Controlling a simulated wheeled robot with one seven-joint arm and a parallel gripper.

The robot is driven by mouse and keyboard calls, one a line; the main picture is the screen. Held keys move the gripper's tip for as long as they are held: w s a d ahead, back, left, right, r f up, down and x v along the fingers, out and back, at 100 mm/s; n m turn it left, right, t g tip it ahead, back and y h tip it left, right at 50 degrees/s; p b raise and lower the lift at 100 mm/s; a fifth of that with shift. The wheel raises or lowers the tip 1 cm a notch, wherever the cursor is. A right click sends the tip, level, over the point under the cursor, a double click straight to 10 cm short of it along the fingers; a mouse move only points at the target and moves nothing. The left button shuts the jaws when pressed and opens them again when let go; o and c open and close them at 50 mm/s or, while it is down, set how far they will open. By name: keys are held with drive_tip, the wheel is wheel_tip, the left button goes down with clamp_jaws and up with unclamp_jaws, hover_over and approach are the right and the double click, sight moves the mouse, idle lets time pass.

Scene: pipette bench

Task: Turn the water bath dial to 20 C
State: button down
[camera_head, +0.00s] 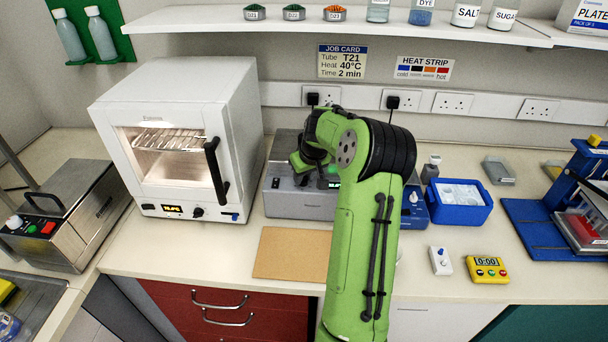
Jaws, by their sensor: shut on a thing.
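A grey metal box (284,203), which looks like the water bath, stands at the back of the bench right of the oven. A small lit green display (333,184) shows on its front, too small to read. My green arm stands in front of it and covers its right part, and no dial can be made out there. My gripper (303,176) is at the box, beside the display. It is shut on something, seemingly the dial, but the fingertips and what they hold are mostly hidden.
A white oven (232,110) with a black handle stands left of the box. A steel unit with a knob (92,215) is at far left. A brown board (285,254) lies in front. A blue tray (461,218), a yellow timer (487,279) and a white device (440,262) are right.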

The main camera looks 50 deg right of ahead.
drive_tip(key=n+y+p, duration=0.1)
drive_tip(key=n, duration=0.2)
drive_tip(key=n+y+p, duration=0.1)
drive_tip(key=n, duration=0.2)
drive_tip(key=shift+d+r+p, duration=0.1)
drive_tip(key=shift+d+p, duration=0.1)
drive_tip(key=shift+p, duration=0.2)
drive_tip(key=n+y+p, duration=0.1)
drive_tip(key=n, duration=0.1)
drive_tip(key=n+y+p, duration=0.1)
drive_tip(key=n+p, duration=0.1)
drive_tip(key=n, duration=0.1)
drive_tip(key=shift+d+n+g, duration=0.1)
drive_tip(key=shift+n+g, duration=0.2)
drive_tip(key=c, duration=1.1)
unclamp_jaws()
drive_tip(key=shift+c, duration=0.2)
